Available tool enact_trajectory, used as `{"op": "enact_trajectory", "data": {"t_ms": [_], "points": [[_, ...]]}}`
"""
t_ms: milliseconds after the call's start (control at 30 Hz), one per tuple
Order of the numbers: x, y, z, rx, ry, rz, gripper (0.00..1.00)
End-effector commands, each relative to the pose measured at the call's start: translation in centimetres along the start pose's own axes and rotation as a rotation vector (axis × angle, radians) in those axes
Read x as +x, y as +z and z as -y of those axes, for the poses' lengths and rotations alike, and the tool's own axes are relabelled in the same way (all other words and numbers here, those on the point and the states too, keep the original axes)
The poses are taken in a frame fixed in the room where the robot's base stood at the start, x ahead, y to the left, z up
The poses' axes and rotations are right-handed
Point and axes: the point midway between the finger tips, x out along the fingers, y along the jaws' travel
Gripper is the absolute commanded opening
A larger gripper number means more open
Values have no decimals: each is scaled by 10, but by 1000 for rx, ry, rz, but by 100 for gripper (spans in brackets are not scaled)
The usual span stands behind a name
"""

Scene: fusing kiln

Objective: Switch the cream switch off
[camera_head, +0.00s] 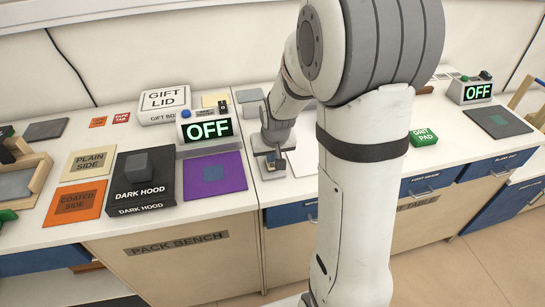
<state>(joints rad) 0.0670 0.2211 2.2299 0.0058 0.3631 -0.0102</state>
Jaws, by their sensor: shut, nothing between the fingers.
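I cannot make out a cream switch in the head view; my arm hides part of the bench. A grey box with a lit display reading OFF (207,130) stands on the left bench, with a blue knob and a small dark part on top. A second box reading OFF (477,92) stands at the far right, with a green knob and a dark part on top. My gripper (274,172) points down over the bench, right of the left display and the purple mat. It looks shut and empty; its fingertips are small, and I cannot tell whether they touch anything.
A black DARK HOOD block (145,188) and a purple mat (215,182) lie left of my gripper. A white GIFT LID box (166,100) stands behind. A green GIFT PAD (423,138) lies to the right. Blue drawers (291,213) are below the bench edge.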

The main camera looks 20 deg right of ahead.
Motion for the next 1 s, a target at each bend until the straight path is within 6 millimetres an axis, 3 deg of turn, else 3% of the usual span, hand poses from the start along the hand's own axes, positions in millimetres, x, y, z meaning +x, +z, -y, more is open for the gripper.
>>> {"op": "enact_trajectory", "data": {"t_ms": [500,733,1000], "points": [[-5,-6,-1,2,1,-1,0],[-45,-17,0,1,1,-4,0],[-90,-4,-1,2,1,-6,0]]}}
